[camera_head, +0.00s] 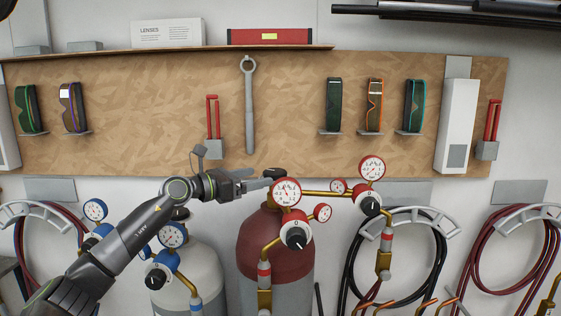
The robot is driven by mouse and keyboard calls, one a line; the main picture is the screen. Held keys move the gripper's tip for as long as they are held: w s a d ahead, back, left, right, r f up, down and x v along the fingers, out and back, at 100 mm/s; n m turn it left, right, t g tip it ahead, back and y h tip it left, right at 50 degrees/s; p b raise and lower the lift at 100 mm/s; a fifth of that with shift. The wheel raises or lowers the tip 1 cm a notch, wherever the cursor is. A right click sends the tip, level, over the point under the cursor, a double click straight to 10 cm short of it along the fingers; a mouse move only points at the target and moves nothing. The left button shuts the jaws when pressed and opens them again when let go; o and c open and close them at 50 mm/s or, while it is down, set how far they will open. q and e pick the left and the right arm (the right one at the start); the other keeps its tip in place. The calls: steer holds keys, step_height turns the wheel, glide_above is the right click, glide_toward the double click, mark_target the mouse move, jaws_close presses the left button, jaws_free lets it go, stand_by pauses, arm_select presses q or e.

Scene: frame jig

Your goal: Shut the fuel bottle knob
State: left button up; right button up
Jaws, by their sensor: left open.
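The dark red bottle (276,246) stands upright at the middle, its lower part grey. Its black top knob (277,172) shows only in part, behind my left gripper and a red gauge (286,192). A black regulator knob (297,236) with a white pointer sits lower on its front. My left gripper (262,183) is open, and its fingers point right at the height of the top knob, close to it. I cannot tell whether they touch it. My right gripper is out of view.
A grey bottle (190,272) with blue gauges stands to the left, partly behind my arm. Brass pipes and red gauges (372,168) extend right. Coiled hoses (350,262) hang on the wall. A wooden board (290,110) holds a wrench (249,105) and goggles (374,104).

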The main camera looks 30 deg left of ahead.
mark_target(281, 169)
arm_select(q)
steer(key=p+x, duration=0.3)
steer(key=x, duration=0.4)
steer(key=shift+r, duration=0.15)
steer(key=shift+x, duration=0.8)
